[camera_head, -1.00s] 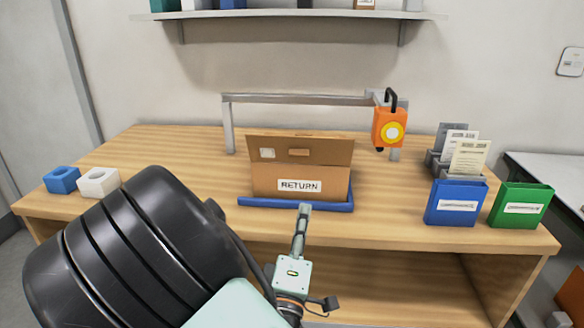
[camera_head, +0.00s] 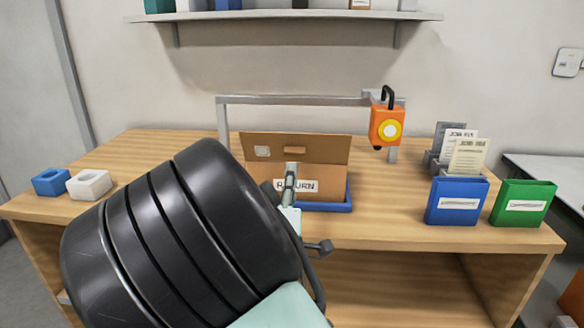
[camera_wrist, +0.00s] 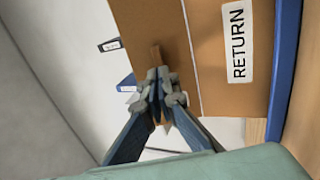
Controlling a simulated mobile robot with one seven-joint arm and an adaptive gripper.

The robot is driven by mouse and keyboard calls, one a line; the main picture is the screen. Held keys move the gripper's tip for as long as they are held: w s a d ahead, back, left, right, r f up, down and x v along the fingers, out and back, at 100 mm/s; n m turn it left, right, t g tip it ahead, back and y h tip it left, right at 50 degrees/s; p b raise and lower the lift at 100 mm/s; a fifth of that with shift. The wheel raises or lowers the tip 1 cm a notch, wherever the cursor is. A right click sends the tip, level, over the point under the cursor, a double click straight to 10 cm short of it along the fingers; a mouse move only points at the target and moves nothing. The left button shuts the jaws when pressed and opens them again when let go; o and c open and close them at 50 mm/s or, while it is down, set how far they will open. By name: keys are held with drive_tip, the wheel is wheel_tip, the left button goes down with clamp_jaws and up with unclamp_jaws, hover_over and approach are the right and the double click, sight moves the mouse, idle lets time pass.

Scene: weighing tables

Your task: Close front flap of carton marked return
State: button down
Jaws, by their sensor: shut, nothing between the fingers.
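The brown carton (camera_head: 330,184) has a white RETURN label (camera_head: 324,187) on its front wall. Its front flap (camera_head: 325,148) stands up above that wall, with a tan patch in its middle. The carton sits in a blue tray (camera_head: 338,207). My gripper (camera_head: 291,168) is shut and empty, in front of the carton, and hides part of the label. In the wrist view, my gripper (camera_wrist: 160,108) overlaps the flap (camera_wrist: 135,25) near the tan patch; the label (camera_wrist: 237,42) is to the right. I cannot tell whether it touches the flap.
A grey metal frame (camera_head: 290,100) with an orange hanging device (camera_head: 386,126) stands behind the carton. Blue (camera_head: 455,203) and green (camera_head: 523,205) bins are at the right. A blue block (camera_head: 51,182) and a white block (camera_head: 89,184) lie left. The tabletop between carton and bins is clear.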

sight(293, 154)
drive_tip(key=shift+x, duration=1.5)
drive_tip(key=shift+w+r, duration=0.1)
drive_tip(key=shift+r, duration=0.05)
drive_tip(key=shift+r+p, duration=0.15)
drive_tip(key=shift+p, duration=0.4)
drive_tip(key=shift+g, duration=0.3)
